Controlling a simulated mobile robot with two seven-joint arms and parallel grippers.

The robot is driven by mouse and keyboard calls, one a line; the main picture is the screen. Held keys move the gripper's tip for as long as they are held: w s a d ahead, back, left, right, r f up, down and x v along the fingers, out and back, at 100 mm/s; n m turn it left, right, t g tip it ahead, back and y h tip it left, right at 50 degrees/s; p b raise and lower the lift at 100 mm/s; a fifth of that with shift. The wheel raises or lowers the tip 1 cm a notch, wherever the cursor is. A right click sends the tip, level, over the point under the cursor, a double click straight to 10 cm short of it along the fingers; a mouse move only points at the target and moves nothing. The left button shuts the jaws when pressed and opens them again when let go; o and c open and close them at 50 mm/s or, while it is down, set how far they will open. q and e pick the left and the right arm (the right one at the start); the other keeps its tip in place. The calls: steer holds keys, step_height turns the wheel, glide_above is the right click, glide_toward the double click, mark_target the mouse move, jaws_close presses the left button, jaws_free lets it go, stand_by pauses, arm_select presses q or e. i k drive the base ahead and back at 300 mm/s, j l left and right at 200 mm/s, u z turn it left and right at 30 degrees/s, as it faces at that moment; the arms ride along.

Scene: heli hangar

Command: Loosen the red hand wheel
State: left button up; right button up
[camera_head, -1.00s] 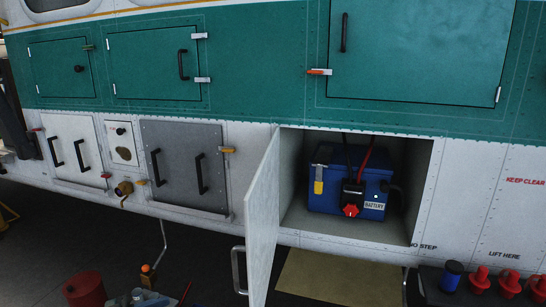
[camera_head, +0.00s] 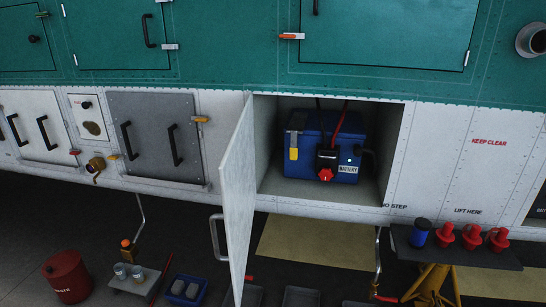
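The red hand wheel (camera_head: 325,174) sits on a black connector (camera_head: 327,158) on the front of the blue battery (camera_head: 312,134). The battery stands inside an open compartment (camera_head: 279,181) in the white lower hull. A black cable and a red cable run up from behind the connector. A yellow-handled lever (camera_head: 293,152) is at the battery's left side. Neither of my grippers shows in the head view.
The compartment's white door (camera_head: 238,190) stands open on the left, jutting out. A yellow stand (camera_head: 432,280) with a dark tray holds a blue cylinder (camera_head: 420,233) and several red plugs at the right. A red can (camera_head: 67,275), jars and trays are on the floor.

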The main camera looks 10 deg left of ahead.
mark_target(325, 174)
steer(key=i+j, duration=0.2)
steer(key=j, duration=0.15)
steer(key=i+j+z, duration=0.1)
steer(key=i+j, duration=0.35)
steer(key=j, duration=0.25)
steer(key=z, duration=0.05)
